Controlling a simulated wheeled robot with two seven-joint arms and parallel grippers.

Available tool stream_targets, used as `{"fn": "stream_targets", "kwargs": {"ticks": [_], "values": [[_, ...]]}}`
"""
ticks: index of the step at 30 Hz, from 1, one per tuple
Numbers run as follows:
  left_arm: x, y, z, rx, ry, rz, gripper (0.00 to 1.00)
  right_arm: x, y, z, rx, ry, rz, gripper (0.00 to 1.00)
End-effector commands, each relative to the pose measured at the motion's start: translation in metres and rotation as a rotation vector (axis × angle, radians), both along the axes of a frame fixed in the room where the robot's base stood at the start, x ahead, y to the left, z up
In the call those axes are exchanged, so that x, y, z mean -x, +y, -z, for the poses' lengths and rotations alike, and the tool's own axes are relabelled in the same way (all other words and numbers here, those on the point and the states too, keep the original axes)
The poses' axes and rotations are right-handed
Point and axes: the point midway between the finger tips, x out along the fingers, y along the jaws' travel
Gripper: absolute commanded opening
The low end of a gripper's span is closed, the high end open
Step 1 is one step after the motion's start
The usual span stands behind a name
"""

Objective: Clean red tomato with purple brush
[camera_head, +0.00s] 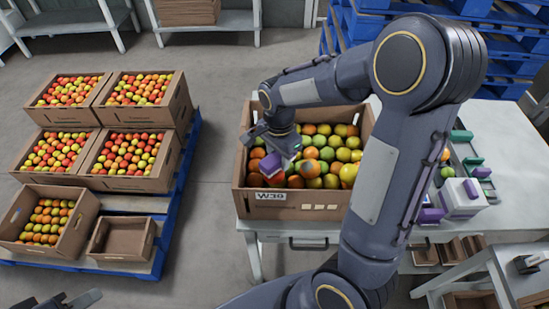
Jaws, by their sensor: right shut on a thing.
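My right arm reaches over a cardboard box (318,207) labelled W39 on the white table. Its gripper (284,148), at the left part of the box, is shut on a purple brush (271,165). The brush is tilted, with a pale side showing, just over the tomatoes. The box is full of red, orange, green and yellow tomatoes. A red tomato (275,180) lies just below the brush; whether they touch I cannot tell. Part of my left gripper (80,299) shows at the bottom left edge, and its jaws are not clear.
Several tomato boxes (135,185) and a smaller empty box (121,255) sit on a blue pallet (172,225) at left. Right of my arm are a purple and white container (461,197) and green-handled items (461,136). Blue pallets (348,27) stand behind.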

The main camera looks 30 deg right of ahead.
Motion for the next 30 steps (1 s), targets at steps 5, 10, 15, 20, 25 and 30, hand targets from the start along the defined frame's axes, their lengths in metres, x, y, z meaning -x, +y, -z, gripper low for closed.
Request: {"fn": "stream_targets", "kwargs": {"ticks": [5,10,15,20,25,30], "values": [[0.0,0.0,0.0,0.0,0.0,0.0,0.36,-0.001,-0.005,0.0,0.0,0.0,0.0,0.18],[0.0,0.0,0.0,0.0,0.0,0.0,0.36,-0.001,-0.005,0.0,0.0,0.0,-0.001,0.18],[0.0,0.0,-0.002,0.0,0.0,0.0,0.36,-0.001,-0.005,-0.002,0.001,0.0,-0.001,0.18],[0.0,0.0,-0.012,0.0,0.0,0.0,0.36,-0.001,-0.005,-0.013,0.001,-0.001,-0.001,0.18],[0.0,0.0,-0.024,0.0,0.0,0.0,0.36,-0.001,-0.005,-0.027,0.001,0.0,-0.001,0.18],[0.0,0.0,-0.036,0.0,0.0,0.0,0.36,-0.001,-0.004,-0.041,0.001,0.0,-0.001,0.18]]}}
